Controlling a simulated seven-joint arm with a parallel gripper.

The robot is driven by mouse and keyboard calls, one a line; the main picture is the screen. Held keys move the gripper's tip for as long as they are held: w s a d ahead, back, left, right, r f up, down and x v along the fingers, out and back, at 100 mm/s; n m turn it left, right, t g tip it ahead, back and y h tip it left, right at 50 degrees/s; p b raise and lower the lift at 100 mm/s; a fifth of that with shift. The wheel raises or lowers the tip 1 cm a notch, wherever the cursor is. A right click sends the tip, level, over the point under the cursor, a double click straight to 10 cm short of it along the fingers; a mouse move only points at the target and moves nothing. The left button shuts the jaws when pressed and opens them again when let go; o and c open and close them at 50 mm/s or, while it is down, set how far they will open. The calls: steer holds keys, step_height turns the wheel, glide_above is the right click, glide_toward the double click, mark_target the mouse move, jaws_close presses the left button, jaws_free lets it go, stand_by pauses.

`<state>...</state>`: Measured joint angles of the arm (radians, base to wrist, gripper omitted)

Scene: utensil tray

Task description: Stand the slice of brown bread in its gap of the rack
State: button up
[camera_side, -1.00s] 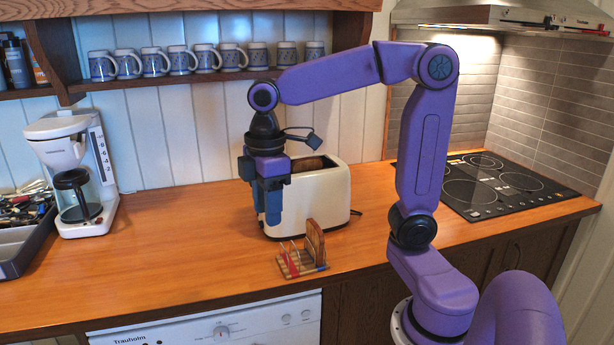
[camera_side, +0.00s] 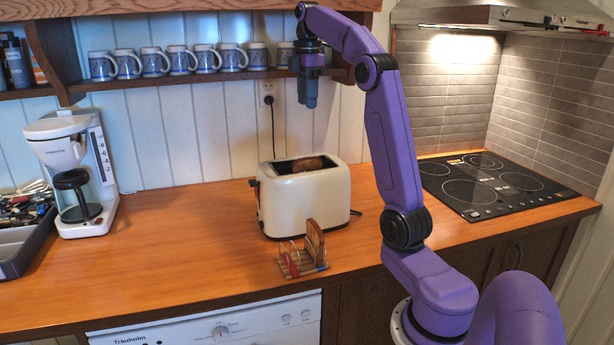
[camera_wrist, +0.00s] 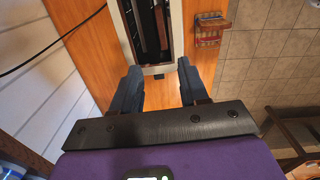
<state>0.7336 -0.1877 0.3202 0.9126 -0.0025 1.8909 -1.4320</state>
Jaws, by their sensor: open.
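A brown slice of bread (camera_side: 309,164) sits in the slot of the cream toaster (camera_side: 330,196), with its top edge showing. The toaster (camera_wrist: 129,45) and its dark slot are also in the wrist view. The small wooden rack (camera_side: 292,266) stands on the counter in front of the toaster. Another brown slice (camera_side: 315,241) stands upright at the rack's right end. The rack also shows in the wrist view (camera_wrist: 209,40). My gripper (camera_side: 308,100) is high above the toaster, open and empty. In the wrist view its fingers (camera_wrist: 159,90) are apart, near the toaster's end.
A shelf with several mugs (camera_side: 205,60) is behind my gripper. A coffee maker (camera_side: 75,175) and a cutlery tray (camera_side: 22,235) stand at the left, a black hob (camera_side: 490,185) at the right. The counter (camera_side: 180,235) left of the toaster is clear.

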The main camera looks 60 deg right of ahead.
glide_above(310, 158)
steer(key=f, duration=1.2)
steer(key=shift+w+d, duration=0.15)
steer(key=shift+w, duration=0.1)
steer(key=shift+s+f, duration=0.15)
steer(key=shift+f, duration=2.5)
steer(key=c, duration=0.7)
